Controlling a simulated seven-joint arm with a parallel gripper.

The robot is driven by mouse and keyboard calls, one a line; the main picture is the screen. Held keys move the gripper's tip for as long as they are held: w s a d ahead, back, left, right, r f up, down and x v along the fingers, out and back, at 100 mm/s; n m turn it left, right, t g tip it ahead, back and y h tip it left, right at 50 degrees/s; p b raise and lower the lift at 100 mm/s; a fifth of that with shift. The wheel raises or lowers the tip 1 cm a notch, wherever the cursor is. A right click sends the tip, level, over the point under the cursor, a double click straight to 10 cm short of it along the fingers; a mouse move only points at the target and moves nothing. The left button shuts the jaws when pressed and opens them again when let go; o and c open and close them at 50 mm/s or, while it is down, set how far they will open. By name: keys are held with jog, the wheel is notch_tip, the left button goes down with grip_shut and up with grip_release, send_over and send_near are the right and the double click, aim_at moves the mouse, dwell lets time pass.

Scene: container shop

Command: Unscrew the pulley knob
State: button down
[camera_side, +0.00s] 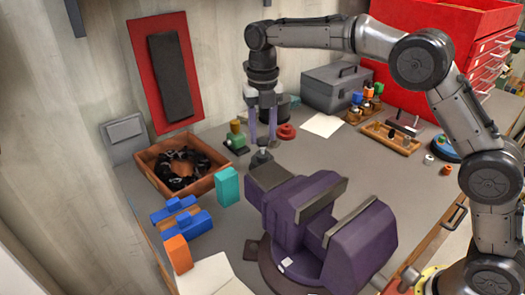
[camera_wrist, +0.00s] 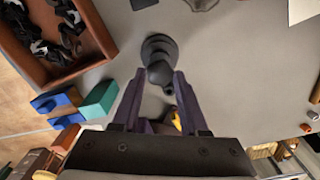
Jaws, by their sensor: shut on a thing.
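The pulley knob is a dark grey round piece with a stepped base. In the side view the pulley knob (camera_side: 261,157) stands on the grey bench, just behind the purple vise. In the wrist view the pulley knob (camera_wrist: 158,48) lies between and beyond the fingertips. My gripper (camera_side: 262,138) points straight down over it, with a purple finger on either side of its upper part. In the wrist view my gripper (camera_wrist: 160,76) is shut on the knob's narrow top. The exact contact is too small to make out.
A large purple vise (camera_side: 290,215) stands close in front. A teal block (camera_side: 228,186), blue blocks (camera_side: 187,225) and a wooden tray (camera_side: 210,155) of black parts lie left. A green piece (camera_side: 236,142) and a red knob (camera_side: 285,131) stand near my gripper. A grey toolbox (camera_side: 333,87) is behind.

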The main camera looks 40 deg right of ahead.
aim_at(262, 140)
jog(key=shift+r, duration=1.75)
